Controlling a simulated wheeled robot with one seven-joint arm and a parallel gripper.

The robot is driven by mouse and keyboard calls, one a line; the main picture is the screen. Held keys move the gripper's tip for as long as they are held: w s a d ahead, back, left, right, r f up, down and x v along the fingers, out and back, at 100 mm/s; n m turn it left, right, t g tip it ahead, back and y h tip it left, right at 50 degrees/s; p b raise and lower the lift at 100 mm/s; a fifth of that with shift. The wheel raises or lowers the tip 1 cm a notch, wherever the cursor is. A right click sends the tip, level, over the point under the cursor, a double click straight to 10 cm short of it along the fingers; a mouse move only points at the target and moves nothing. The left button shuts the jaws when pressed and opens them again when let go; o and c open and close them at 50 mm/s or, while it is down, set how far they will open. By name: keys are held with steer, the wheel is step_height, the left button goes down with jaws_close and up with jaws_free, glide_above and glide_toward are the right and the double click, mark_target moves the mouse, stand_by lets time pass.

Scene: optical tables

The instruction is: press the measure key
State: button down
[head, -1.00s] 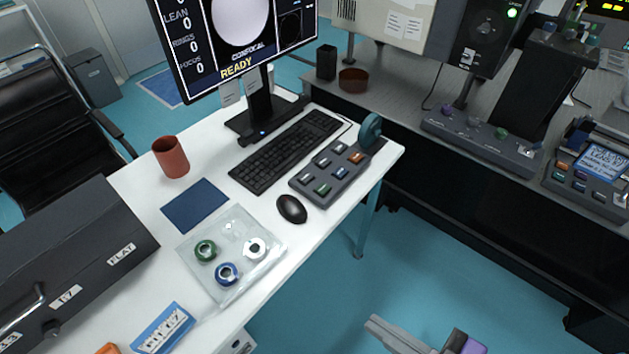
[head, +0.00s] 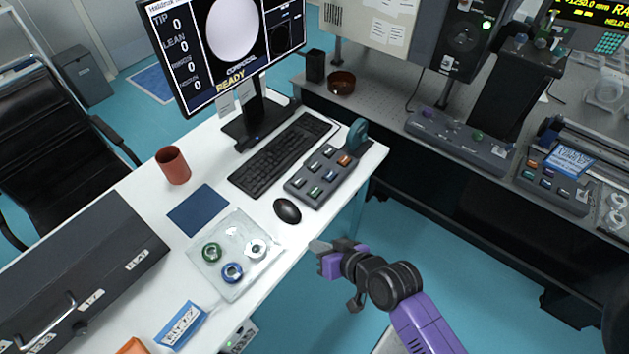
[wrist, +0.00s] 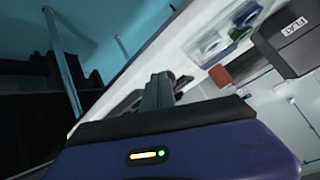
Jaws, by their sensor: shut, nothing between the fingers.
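A dark key panel (head: 318,188) lies on the white desk, right of the keyboard. It has two rows of keys, some white, green, blue and orange; their labels are too small to read, so I cannot tell which one is the measure key. A second key panel (head: 533,191) with coloured keys sits on the right bench. My gripper (head: 319,247) is shut and empty, beside the desk's right edge, below the mouse and apart from both panels. In the wrist view its closed fingers (wrist: 157,92) point toward the white desk; the keys cannot be made out there.
The mouse (head: 287,211), keyboard (head: 280,155) and a clear tray (head: 228,285) with several rings are on the desk. A monitor (head: 235,40) reads READY. A red-brown cup (head: 173,166) stands further left. Open blue floor (head: 440,235) separates desk and bench.

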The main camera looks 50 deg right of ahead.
steer(key=w+d+r+m+y+p, duration=0.1)
steer(key=w+d+r+p, duration=0.3)
steer(key=w+d+r, duration=0.3)
step_height(320, 180, up, 3)
steer(key=g+y+p, duration=0.1)
steer(key=p, duration=0.1)
glide_above(317, 192)
steer(key=shift+s+r, duration=0.1)
steer(key=shift+r, duration=0.1)
steer(key=shift+f+b, duration=0.15)
steer(key=shift+b, duration=0.2)
step_height(317, 192, down, 7)
steer(key=b, duration=0.6)
steer(key=shift+f+b, duration=0.1)
steer(key=shift+b, duration=0.3)
steer(key=shift+f+b, duration=0.35)
steer(key=shift+f, duration=0.3)
steer(key=shift+f, duration=0.2)
steer(key=shift+f, duration=0.25)
